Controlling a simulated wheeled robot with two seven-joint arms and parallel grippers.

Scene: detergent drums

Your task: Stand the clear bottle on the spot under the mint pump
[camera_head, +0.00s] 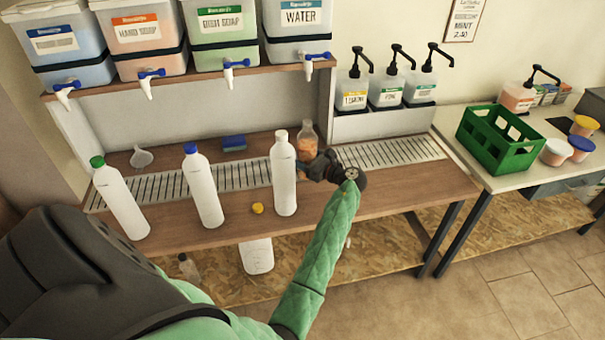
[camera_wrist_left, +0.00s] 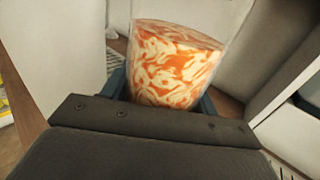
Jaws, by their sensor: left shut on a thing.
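The clear bottle (camera_head: 307,141) is see-through, with an orange look inside. My left gripper (camera_head: 325,168) is shut on it, above the counter near the drip grille. In the left wrist view the clear bottle (camera_wrist_left: 176,62) shows orange and white swirls between the jaws; its base is hidden. Three pump bottles stand on a raised ledge to the right: one with a yellow label (camera_head: 354,92), one with a green label (camera_head: 387,92), and a third (camera_head: 420,88) whose label I cannot read. The slotted grille (camera_head: 395,151) runs below them. My right gripper is not in view.
White bottles with a green cap (camera_head: 121,200), blue cap (camera_head: 203,187) and white cap (camera_head: 284,176) stand on the counter, the last close to my gripper. A yellow cap (camera_head: 257,208) lies between. The grille below the pumps is clear. A green crate (camera_head: 497,140) is farther right.

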